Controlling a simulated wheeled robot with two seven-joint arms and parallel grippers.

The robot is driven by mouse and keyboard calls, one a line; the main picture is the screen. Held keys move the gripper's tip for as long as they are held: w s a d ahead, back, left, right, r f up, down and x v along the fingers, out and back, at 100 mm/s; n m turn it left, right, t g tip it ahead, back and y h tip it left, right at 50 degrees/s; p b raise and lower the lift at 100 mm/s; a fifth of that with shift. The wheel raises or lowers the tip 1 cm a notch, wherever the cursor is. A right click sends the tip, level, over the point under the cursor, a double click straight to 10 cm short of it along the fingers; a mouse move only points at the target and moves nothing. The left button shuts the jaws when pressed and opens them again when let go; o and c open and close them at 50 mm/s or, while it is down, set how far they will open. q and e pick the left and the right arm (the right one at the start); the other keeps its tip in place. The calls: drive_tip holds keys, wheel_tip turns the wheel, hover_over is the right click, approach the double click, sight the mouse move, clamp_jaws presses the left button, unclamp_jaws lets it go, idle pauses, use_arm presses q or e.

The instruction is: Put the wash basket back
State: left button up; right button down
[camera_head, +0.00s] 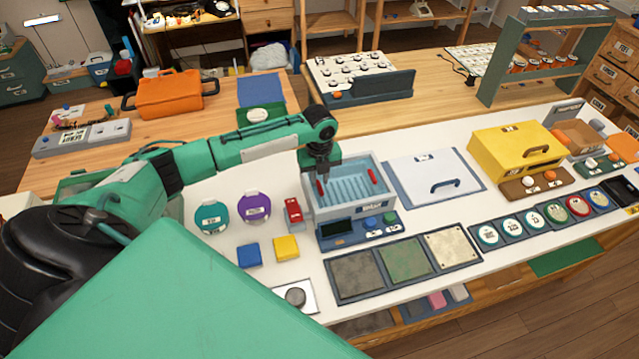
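The wash basket (347,183) is light blue and ribbed, with a red handle on its left side and another on its right. It sits inside the open top of a grey-blue wash unit (342,211) with a dark display and round buttons on its front. Whether it is fully seated is hard to tell. My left gripper (321,177) points down at the basket's left side, right by the left red handle. Its fingers are small and dark, so I cannot tell whether they are open or closed on the handle. My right gripper is not in view.
A white lid-like panel (431,180) with a dark handle lies right of the wash unit. A yellow box (505,152) stands farther right. Blue (249,255) and yellow (286,248) blocks and textured tiles (404,259) lie in front. An orange case (170,95) stands behind my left arm.

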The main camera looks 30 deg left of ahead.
use_arm(q)
wheel_tip(320, 180, up, 10)
drive_tip(key=b, duration=0.2)
drive_tip(key=shift+f, duration=0.15)
idle(0.4)
